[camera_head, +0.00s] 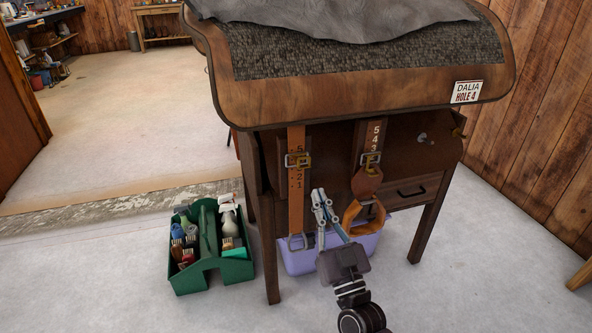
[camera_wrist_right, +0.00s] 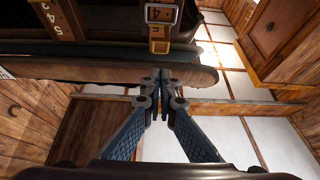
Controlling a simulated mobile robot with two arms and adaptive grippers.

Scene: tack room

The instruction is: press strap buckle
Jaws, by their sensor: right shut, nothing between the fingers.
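Two tan leather straps with numbers hang from the front of the wooden saddle stand in the head view. The left strap (camera_head: 296,208) has a metal buckle (camera_head: 298,160) at mid-height and a metal loop at its lower end. The right strap (camera_head: 374,139) has a buckle (camera_head: 370,159) and a leather loop below. My right gripper (camera_head: 318,193) is shut and empty, pointing up, right of the left strap and below both buckles. In the right wrist view its closed tips (camera_wrist_right: 163,76) are below a buckle (camera_wrist_right: 160,14), apparently apart from it. My left gripper is out of view.
The stand's wooden top (camera_head: 350,103) overhangs the straps. A lilac bin (camera_head: 299,262) sits beneath, behind my gripper. A green caddy (camera_head: 205,275) with brushes and bottles is on the floor at left. The stand's legs flank the bin; floor at right is clear.

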